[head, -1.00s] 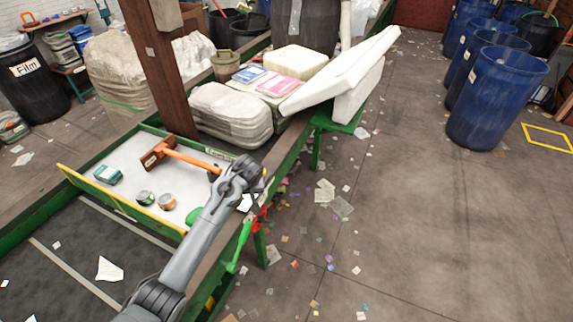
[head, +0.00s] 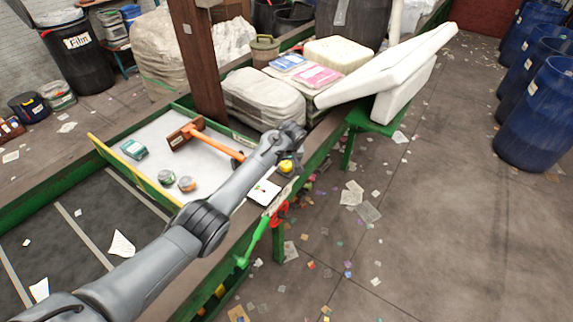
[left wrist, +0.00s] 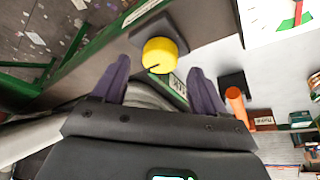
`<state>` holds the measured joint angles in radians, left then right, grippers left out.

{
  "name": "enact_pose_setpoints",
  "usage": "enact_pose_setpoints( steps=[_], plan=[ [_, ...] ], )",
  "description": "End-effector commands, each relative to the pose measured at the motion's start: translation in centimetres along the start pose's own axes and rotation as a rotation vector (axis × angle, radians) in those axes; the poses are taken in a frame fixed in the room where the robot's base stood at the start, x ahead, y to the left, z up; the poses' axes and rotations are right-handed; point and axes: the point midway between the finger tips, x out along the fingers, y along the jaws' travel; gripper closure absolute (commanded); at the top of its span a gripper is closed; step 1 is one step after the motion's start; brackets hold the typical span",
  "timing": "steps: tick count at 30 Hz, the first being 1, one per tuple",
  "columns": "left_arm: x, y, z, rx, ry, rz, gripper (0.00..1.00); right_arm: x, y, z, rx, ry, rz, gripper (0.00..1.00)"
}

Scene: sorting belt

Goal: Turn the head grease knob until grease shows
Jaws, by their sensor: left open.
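A round yellow knob (left wrist: 160,54) with a black mark sits on a dark square base in the left wrist view. In the head view, the knob (head: 286,166) shows at the belt frame's edge, partly behind my left gripper (head: 291,136). My left gripper (left wrist: 160,68) is open, its two purple fingers apart, with the knob beyond and between the tips; I cannot tell whether they touch it. A white gauge face (left wrist: 284,18) with green and red marks is at the upper right. No grease can be made out. My right gripper is not in view.
A brown-headed tool with an orange handle (head: 219,145), two small cans and a green box (head: 133,149) lie on the white tray surface. A green lever (head: 258,240) hangs at the frame's side. White foam slabs (head: 380,75) stand behind.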

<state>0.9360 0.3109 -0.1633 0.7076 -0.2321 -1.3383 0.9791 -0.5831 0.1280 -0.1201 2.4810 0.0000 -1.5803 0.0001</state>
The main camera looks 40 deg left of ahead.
Motion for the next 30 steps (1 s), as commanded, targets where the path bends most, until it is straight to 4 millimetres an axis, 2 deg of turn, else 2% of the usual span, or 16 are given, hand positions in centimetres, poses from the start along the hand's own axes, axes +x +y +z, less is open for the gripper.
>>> enact_pose_setpoints(
  steps=[3,9,21,30],
  plan=[
    [1.4,0.1,0.1,0.001,0.000,0.000,0.28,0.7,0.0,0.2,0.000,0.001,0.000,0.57],
    [2.6,0.0,0.1,0.001,-0.001,0.000,0.28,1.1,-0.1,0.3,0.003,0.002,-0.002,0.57],
    [2.8,0.0,0.0,0.001,0.001,0.000,0.28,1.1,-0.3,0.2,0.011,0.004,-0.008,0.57],
    [2.8,0.0,0.0,0.001,0.000,0.000,0.74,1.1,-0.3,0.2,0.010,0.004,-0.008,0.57]
  ],
)
